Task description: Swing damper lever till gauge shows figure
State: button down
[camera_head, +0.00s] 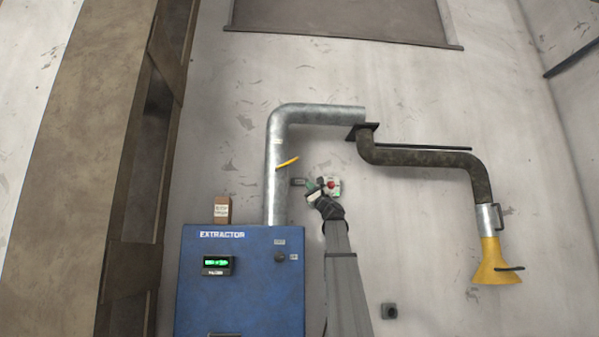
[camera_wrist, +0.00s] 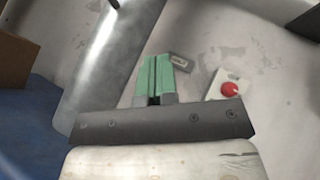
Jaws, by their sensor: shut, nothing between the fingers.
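The yellow damper lever (camera_head: 287,163) sticks out from the galvanized vertical pipe (camera_head: 276,190) and slopes up to the right. The gauge (camera_head: 217,265) is a small green-lit display on the blue extractor cabinet (camera_head: 240,297); its figure is too small to read. My gripper (camera_head: 311,184) is right of the pipe and a little below the lever, apart from it. In the wrist view its green fingers (camera_wrist: 157,76) are shut together with nothing between them. The pipe (camera_wrist: 105,60) runs left of the fingers there; I cannot make out the yellow lever in that view.
A switch box with a red button (camera_head: 332,185) is on the wall close right of my gripper; the button also shows in the wrist view (camera_wrist: 229,89). A brown box (camera_head: 222,209) stands on the cabinet. A dark duct with a yellow hood (camera_head: 494,263) hangs at right.

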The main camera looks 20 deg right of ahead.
aim_at(287, 164)
jog(key=w+a+r, duration=0.2)
jog(key=w+r, duration=0.1)
jog(key=r, duration=0.2)
jog(key=w+a+r+m, duration=0.1)
jog(key=w+r, duration=0.2)
jog(key=r, duration=0.2)
jog(key=shift+a+m+t+h, duration=0.3)
jog(key=shift+a+h, duration=0.05)
jog(key=shift+h, duration=0.05)
jog(key=shift+w, duration=0.1)
